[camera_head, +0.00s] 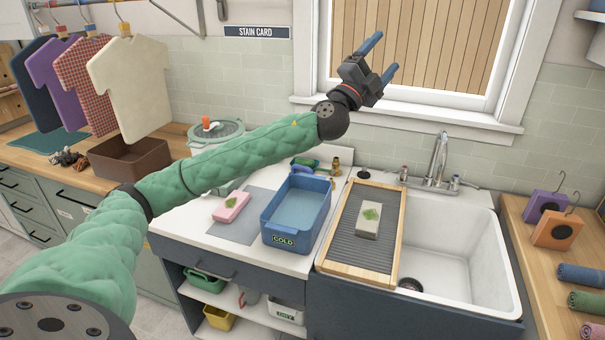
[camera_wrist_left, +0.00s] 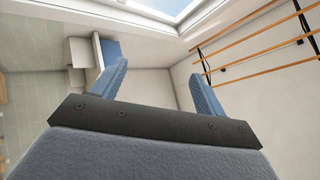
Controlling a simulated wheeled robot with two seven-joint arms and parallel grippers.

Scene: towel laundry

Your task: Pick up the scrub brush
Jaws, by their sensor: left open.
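I cannot clearly make out a scrub brush. Small blue and green items (camera_head: 305,164) lie behind the blue tub on the counter, too small to tell whether one is a brush. My left gripper (camera_head: 382,57) is raised in front of the window, well above the counter and sink. It is open, with its two blue fingers apart and nothing between them. In the left wrist view the open fingers (camera_wrist_left: 160,75) point up toward the ceiling and a wall rack. My right gripper is out of view.
A blue tub marked COLD (camera_head: 268,222), a pink block (camera_head: 231,207) and a lidded pot (camera_head: 214,131) stand on the left counter. A washboard (camera_head: 347,240) bearing a pale green-marked bar (camera_head: 368,220) lies across the left of the white sink (camera_head: 462,285). A faucet (camera_head: 437,160) rises behind.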

